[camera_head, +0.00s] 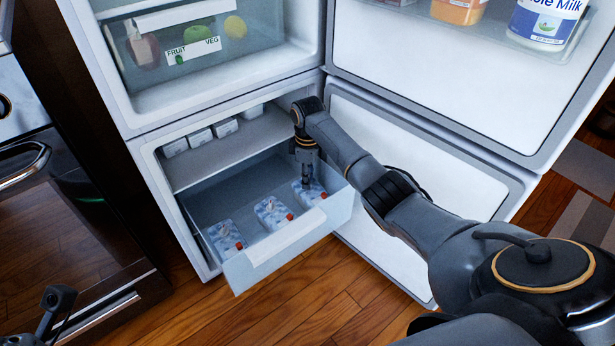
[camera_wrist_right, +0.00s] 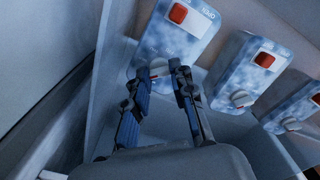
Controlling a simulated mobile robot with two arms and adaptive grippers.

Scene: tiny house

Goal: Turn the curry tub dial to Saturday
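Three pale blue-and-white tubs lie in the open freezer drawer (camera_head: 295,232): a left tub (camera_head: 226,238), a middle tub (camera_head: 271,213) and a right tub (camera_head: 311,193). Each has a red patch; in the right wrist view white dials show too. My right gripper (camera_head: 307,182) points down at the right tub. In the right wrist view its fingers (camera_wrist_right: 159,70) are apart, one on each side of the dial (camera_wrist_right: 156,69) of the nearest tub (camera_wrist_right: 176,40). I cannot tell whether they touch it. The labels and the dial's setting are unreadable.
Small containers (camera_head: 200,138) stand on the freezer shelf above the drawer. The open freezer door (camera_head: 415,160) is right of the drawer, behind my right arm. The open fridge door (camera_head: 450,80) is above it. An oven (camera_head: 70,210) stands at the left.

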